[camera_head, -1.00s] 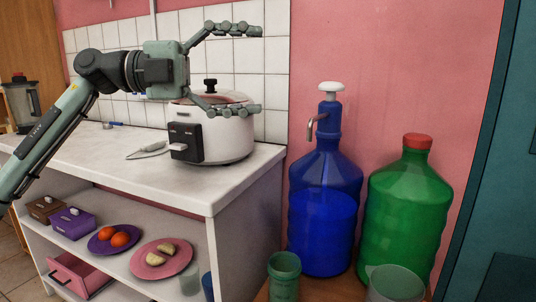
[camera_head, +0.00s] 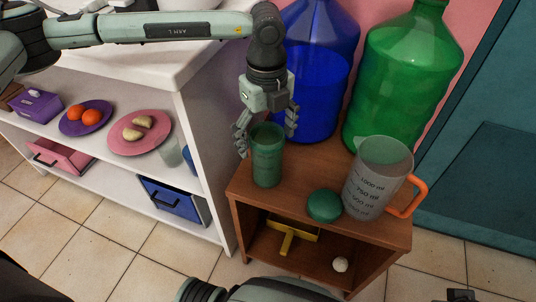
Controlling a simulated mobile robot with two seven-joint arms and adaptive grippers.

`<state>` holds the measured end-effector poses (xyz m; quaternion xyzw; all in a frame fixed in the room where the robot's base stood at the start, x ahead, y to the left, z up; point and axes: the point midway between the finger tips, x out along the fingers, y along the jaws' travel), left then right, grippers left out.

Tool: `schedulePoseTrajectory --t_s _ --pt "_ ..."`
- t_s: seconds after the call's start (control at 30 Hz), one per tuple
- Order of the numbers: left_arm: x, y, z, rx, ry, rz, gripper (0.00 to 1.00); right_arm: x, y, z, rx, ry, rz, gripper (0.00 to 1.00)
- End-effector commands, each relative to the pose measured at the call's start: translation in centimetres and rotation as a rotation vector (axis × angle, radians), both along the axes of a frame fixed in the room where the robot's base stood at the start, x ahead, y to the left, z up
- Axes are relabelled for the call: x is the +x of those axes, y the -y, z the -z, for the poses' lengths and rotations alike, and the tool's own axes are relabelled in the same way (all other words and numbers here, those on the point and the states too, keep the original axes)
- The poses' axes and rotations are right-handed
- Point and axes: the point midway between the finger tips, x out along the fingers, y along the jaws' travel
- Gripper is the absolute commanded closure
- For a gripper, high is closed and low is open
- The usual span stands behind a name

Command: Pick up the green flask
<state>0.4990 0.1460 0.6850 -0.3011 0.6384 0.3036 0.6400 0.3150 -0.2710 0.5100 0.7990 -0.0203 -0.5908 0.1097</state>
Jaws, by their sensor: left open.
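The green flask (camera_head: 267,163) is a dark green cylinder standing upright on the top of a small brown wooden cabinet, near its left edge. My left gripper (camera_head: 266,131) points down over it from behind. Its fingers are open, one to the left of the flask's upper part and one to the right. I cannot tell whether they touch it. A round green lid-like piece (camera_head: 324,206) lies on the cabinet top to the right of the flask.
A measuring jug (camera_head: 366,178) with an orange handle stands right of the flask. Blue (camera_head: 318,85) and green (camera_head: 400,85) large bottles stand behind. The cabinet (camera_head: 300,212) has a lower shelf with a yellow item. A white counter (camera_head: 140,60) with shelves is left.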

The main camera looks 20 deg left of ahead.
Motion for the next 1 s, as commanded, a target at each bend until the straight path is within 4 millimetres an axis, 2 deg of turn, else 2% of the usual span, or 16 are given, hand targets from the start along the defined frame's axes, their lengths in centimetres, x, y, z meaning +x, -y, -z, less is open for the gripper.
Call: schedulePoseTrajectory --t_s 0.33,0.43,0.67,1.0 --pt "0.0 0.0 4.7 -0.003 -0.001 0.001 0.14 0.3 0.0 0.7 0.003 -0.003 -0.004 0.6" --pt "0.0 0.0 5.4 -0.003 -0.001 0.001 0.14 0.4 0.0 0.7 0.003 -0.001 -0.004 0.6" --pt "0.0 0.0 5.5 -0.004 0.0 0.001 0.16 0.4 0.0 0.8 0.003 -0.001 -0.005 0.6" --pt "0.0 0.0 5.4 -0.004 -0.001 0.001 0.58 0.4 0.0 0.8 0.003 -0.001 -0.005 0.6"
